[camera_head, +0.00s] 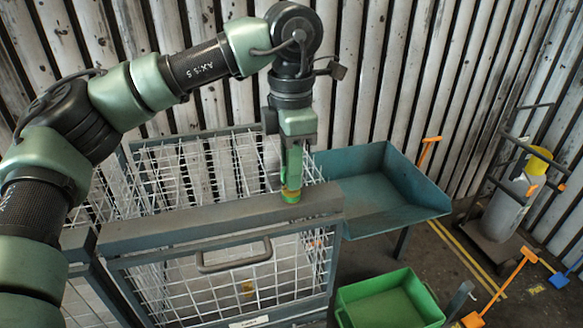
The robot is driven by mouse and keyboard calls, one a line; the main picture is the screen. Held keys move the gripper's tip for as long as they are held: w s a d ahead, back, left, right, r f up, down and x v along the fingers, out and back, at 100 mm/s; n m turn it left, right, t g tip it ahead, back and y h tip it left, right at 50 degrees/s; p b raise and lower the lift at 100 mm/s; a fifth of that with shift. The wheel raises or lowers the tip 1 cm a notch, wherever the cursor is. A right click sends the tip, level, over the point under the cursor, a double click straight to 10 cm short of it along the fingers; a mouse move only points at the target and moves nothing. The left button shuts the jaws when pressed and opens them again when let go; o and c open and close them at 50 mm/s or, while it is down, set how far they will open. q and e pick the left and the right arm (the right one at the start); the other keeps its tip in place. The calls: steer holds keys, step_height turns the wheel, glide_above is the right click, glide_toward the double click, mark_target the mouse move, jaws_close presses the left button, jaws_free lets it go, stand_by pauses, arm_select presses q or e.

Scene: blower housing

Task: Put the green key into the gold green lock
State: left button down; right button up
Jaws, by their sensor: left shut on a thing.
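My left gripper (291,178) points straight down over the grey top beam (225,212) of the wire cage's front. It is shut on a small green thing, likely the green key, mostly hidden between the fingers. Key and lock are too small and close together to tell apart, and I cannot tell whether the key is inside the lock. My right gripper is not in view.
The wire cage (200,285) has a front handle (235,258). A blue-green tray (385,195) stands to its right, and a green bin (395,300) is at lower right. An orange-handled shovel (500,285) and a trolley with a grey cylinder (495,210) are farther right.

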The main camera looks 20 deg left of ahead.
arm_select(q)
steer(key=shift+f, duration=0.1)
stand_by(0.5)
steer(key=c, duration=1.3)
jaws_free()
